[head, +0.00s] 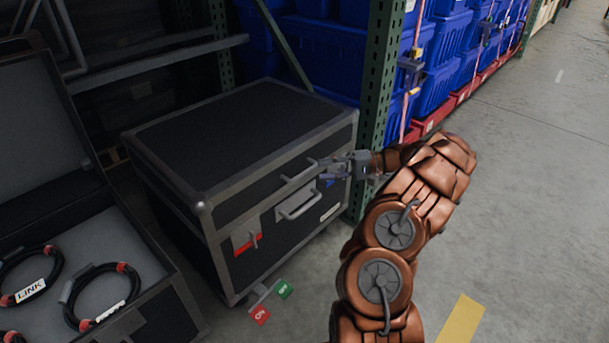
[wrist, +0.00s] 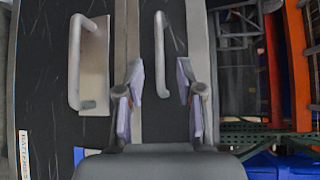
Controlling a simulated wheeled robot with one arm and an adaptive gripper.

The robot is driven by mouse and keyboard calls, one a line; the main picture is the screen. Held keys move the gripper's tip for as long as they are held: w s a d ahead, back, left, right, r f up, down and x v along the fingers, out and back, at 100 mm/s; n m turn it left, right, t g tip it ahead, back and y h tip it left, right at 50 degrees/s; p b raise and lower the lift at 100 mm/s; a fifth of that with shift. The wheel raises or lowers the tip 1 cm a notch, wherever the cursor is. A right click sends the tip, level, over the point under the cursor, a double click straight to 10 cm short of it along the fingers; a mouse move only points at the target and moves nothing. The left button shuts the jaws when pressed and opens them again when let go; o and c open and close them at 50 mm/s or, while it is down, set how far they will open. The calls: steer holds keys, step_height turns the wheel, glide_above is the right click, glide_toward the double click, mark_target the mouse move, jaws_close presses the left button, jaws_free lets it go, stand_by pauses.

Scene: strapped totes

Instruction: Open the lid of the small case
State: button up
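The small case (head: 240,120) is black with metal edges, and its lid is shut. A grey lid handle (head: 300,172) is on its front, above a second handle (head: 298,206) on the body. In the wrist view the lid handle (wrist: 160,60) appears between the fingertips, and the lower handle (wrist: 75,60) is left of them. My gripper (head: 330,163) is at the right end of the lid handle. In the wrist view my gripper (wrist: 160,75) has its fingers apart with a gap on each side of the handle. Contact cannot be told.
An open case (head: 180,300) with looped cables stands at the left. A green rack post (head: 378,90) and blue totes (head: 440,70) are behind. Floor at right is clear.

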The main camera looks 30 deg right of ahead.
mark_target(304, 172)
steer(key=b+x, duration=0.2)
steer(key=x, duration=0.4)
steer(key=shift+w+a, duration=0.2)
steer(key=shift+a, duration=0.1)
jaws_close()
stand_by(0.4)
